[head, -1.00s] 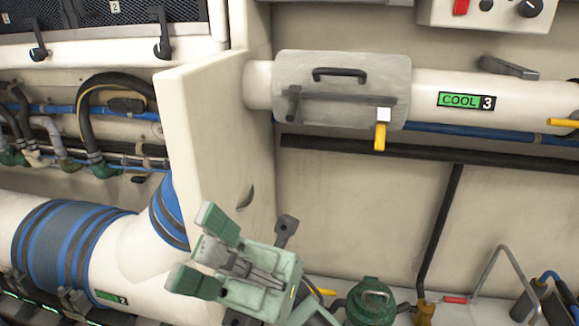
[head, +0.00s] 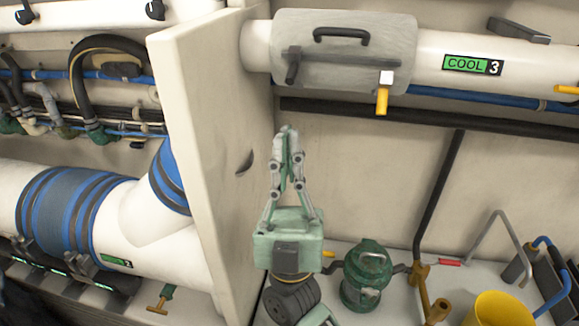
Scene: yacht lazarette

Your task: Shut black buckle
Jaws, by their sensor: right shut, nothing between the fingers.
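A grey cover (head: 345,62) wraps the white pipe marked COOL 3 in the upper middle of the head view. On its front hang a black buckle lever (head: 292,68) at the left and a yellow lever (head: 382,100) with a white block at the right. Both levers point down. A black handle (head: 341,34) is on top. My right gripper (head: 289,134) is green, points up and is shut and empty. It shows below the black buckle, apart from it, beside the cream partition. My left gripper is not in view.
The cream partition (head: 205,110) stands left of my right gripper. A dark rail (head: 480,125) and a blue pipe run below the white pipe. A green lidded canister (head: 367,275) and a yellow cup (head: 498,308) stand lower right. The wall between is mostly clear.

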